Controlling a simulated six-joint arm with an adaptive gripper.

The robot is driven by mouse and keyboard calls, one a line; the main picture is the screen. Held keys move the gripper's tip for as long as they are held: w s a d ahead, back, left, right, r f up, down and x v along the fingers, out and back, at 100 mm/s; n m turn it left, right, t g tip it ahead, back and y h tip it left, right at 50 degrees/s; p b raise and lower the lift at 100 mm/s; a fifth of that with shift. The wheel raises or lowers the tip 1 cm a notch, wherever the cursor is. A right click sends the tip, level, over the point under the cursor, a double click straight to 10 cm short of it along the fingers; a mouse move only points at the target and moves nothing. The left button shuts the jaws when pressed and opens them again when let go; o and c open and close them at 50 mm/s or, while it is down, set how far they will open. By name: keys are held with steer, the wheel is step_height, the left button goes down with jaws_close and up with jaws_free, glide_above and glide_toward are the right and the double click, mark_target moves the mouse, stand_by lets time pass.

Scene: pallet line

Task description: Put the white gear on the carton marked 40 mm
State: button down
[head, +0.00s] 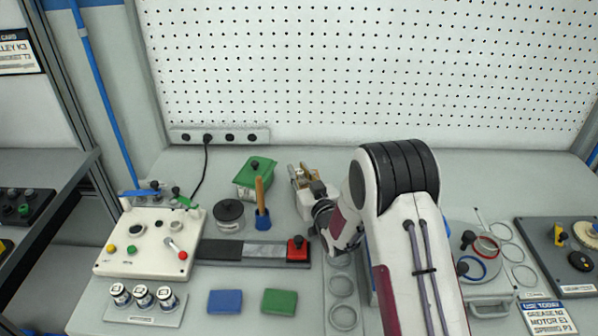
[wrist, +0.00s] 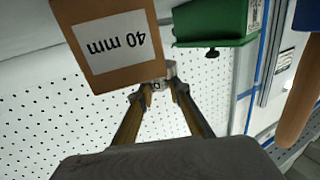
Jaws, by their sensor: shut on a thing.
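The brown carton (wrist: 120,77) has a white label reading 40 mm, upside down in the wrist view. My gripper (wrist: 158,86) is shut on a small pale piece (wrist: 167,70), seemingly the white gear, mostly hidden by the fingertips. The piece shows right at the carton's lower edge in that view; I cannot tell whether they touch. In the head view my gripper (head: 301,176) is small, beyond my arm, near the back of the bench. The carton cannot be made out clearly there.
A green lidded box (head: 252,181) stands left of my gripper and shows in the wrist view (wrist: 212,22). A wooden handle (head: 260,192) stands upright in a blue holder nearby. A dark round pot (head: 229,213) and control panel (head: 150,243) are further left. The pegboard (head: 370,70) is behind.

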mark_target(299, 171)
stand_by(0.3)
steer(key=c, duration=1.9)
jaws_free()
steer(key=shift+f, duration=0.1)
steer(key=shift+v, duration=1.2)
steer(key=v, duration=0.2)
steer(key=shift+s+r, duration=0.2)
steer(key=shift+s, duration=0.05)
step_height(299, 171, up, 5)
steer(key=shift+f, duration=0.25)
steer(key=shift+r, duration=1.2)
